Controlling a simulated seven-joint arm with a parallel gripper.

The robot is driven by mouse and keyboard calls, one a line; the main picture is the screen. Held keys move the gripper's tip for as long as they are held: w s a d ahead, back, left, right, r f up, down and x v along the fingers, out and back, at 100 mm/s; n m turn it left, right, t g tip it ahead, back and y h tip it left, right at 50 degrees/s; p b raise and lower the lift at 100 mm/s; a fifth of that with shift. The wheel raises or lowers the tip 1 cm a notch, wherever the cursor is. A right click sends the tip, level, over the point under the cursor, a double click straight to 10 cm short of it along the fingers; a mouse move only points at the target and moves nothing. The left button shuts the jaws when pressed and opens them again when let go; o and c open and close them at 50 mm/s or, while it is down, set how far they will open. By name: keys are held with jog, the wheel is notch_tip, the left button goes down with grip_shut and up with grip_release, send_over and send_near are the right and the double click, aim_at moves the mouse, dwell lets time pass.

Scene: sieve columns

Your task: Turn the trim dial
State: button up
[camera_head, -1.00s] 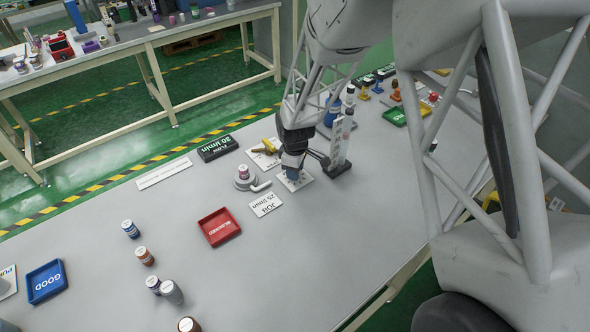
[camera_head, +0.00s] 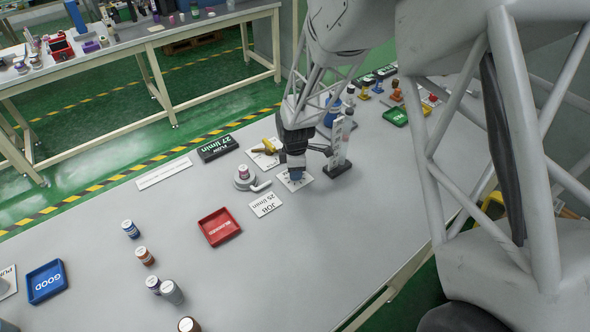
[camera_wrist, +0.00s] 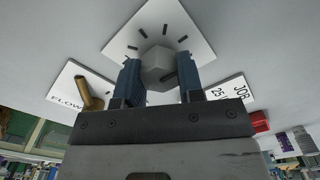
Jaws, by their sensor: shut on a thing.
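The trim dial (camera_wrist: 157,66) is a grey faceted knob on a white square plate with black tick marks (camera_wrist: 178,22). In the wrist view my gripper (camera_wrist: 160,75) has its two blue fingers shut on the knob, one on each side. In the head view my gripper (camera_head: 294,170) points down at the plate (camera_head: 301,184), and the knob is hidden there. The black flow display (camera_head: 217,148) reads 27 l/min. The white job card (camera_head: 265,204) reads 25 l/min.

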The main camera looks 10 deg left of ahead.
jog(key=o, duration=0.9)
jog(key=shift+o, duration=0.2)
jog(key=shift+r, duration=0.1)
jog(key=shift+r, duration=3.85)
